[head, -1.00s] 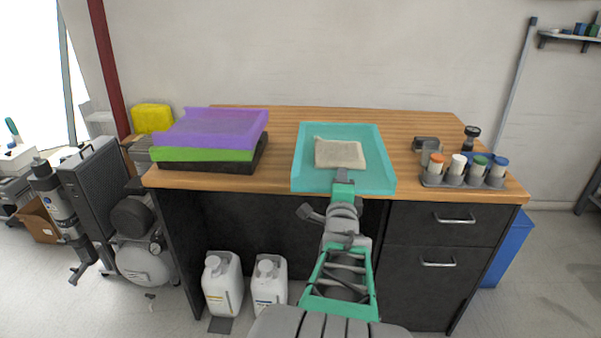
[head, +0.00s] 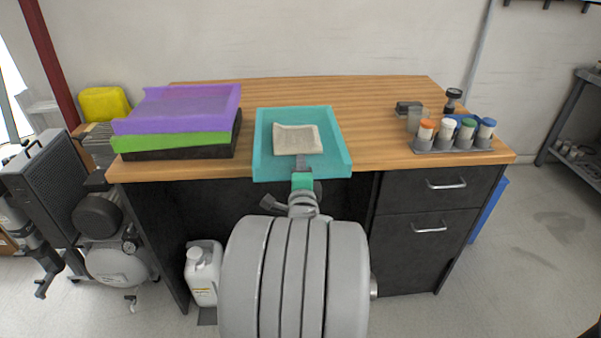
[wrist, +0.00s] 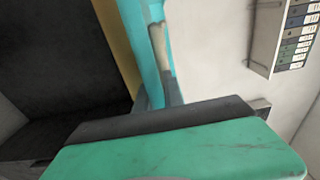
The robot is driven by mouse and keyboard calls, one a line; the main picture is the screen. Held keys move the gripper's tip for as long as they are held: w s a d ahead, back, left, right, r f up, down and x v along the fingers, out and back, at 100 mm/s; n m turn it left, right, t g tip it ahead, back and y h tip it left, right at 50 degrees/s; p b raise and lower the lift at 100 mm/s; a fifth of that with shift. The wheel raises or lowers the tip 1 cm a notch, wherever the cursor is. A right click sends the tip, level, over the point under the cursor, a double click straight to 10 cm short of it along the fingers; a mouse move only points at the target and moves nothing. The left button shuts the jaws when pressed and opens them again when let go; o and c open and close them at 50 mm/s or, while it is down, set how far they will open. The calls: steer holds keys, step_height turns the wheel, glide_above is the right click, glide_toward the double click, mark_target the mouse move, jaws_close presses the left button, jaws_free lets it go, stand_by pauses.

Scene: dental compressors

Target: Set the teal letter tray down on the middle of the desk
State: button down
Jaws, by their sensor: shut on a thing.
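The teal letter tray (head: 336,150) is at the front middle of the wooden desk (head: 375,110), with its near edge around the desk's front edge. A beige cloth-like pad (head: 297,138) lies inside it. My gripper (head: 302,165) is shut on the tray's near wall. In the wrist view my gripper (wrist: 165,105) meets the teal tray (wrist: 145,50), seen edge-on. I cannot tell whether the tray's underside touches the desk top.
Purple (head: 185,105), green and black trays are stacked on the desk's left. A rack of capped bottles (head: 455,142), a glass and a dark stamp (head: 452,97) stand on the right. The desk behind the teal tray is clear.

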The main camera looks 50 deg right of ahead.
steer(key=shift+f, duration=0.85)
steer(key=shift+f, duration=0.25)
steer(key=c, duration=1.5)
jaws_free()
steer(key=shift+o, duration=0.2)
